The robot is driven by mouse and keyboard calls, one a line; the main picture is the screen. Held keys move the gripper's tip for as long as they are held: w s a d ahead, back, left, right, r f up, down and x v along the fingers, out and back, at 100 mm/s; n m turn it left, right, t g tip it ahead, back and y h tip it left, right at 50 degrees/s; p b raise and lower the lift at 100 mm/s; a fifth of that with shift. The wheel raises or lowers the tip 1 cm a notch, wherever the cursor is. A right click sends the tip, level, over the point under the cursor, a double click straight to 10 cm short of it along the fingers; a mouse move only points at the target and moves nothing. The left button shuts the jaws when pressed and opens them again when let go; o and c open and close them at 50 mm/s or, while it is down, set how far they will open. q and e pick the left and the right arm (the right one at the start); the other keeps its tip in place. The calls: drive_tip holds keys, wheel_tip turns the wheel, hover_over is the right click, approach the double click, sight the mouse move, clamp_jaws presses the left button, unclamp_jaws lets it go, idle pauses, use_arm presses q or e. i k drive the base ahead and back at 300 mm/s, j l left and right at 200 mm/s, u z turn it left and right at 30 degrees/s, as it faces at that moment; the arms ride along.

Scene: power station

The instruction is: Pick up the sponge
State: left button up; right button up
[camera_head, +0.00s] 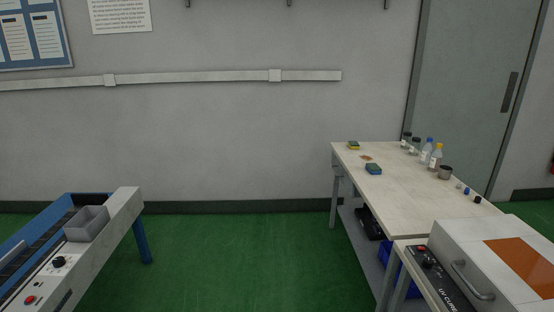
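Two small sponge-like blocks lie on the pale workbench (400,185) at the right. One is a yellow block with a dark top (353,145) near the far left corner. The other is a blue block with a dark green top (373,168), closer to me near the left edge. I cannot tell for sure which is the task's sponge. A small flat orange-brown patch (366,157) lies between them. Neither of my grippers shows in the head view.
A conveyor with a grey bin (87,224) is at the left. Green floor (230,260) between them is clear.

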sight(352, 144)
drive_tip(key=i+z, duration=0.15)
drive_tip(key=i, duration=0.3)
drive_tip(key=i+j+z, duration=0.1)
drive_tip(key=i, duration=0.4)
drive_tip(key=i+j+z, duration=0.15)
drive_tip(key=i, duration=0.3)
drive_tip(key=i+j+z, duration=0.65)
drive_tip(key=i, duration=0.25)
